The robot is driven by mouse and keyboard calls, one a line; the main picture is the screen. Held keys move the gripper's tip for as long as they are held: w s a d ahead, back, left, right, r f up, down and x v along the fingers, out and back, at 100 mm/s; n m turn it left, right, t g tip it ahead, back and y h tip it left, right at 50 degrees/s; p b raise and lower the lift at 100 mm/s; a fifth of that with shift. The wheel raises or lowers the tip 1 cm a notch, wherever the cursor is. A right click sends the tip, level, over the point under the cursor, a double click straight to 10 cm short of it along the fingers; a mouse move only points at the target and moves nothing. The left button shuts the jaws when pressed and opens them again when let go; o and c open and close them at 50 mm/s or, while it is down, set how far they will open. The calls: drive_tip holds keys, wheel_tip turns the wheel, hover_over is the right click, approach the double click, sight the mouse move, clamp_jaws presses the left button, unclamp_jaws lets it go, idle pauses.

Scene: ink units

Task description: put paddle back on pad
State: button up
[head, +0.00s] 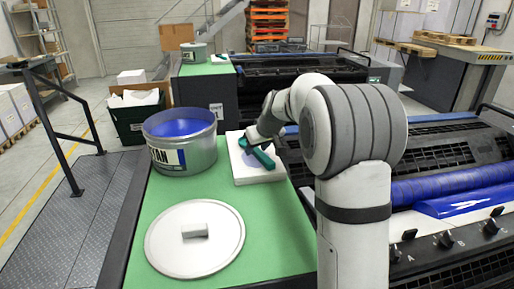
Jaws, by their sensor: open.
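The teal paddle (263,159) lies on or just above the white pad (258,179), slanting across it; I cannot tell if it touches. The pad sits on the green top to the right of an open tin of blue ink (181,149). My gripper (251,140) is open at the upper part of the paddle, at the pad's back edge. The gripper and wrist hide part of the paddle, and the fingertips are too small to make out clearly.
A round grey lid with a block handle (195,231) lies on the green top (275,236) in front. A press with a blue roller (450,181) stands at right. Behind is another unit with its own tin (193,53). A dark railing (62,130) stands at left.

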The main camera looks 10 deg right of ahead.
drive_tip(key=v, duration=1.2)
drive_tip(key=shift+b, duration=0.35)
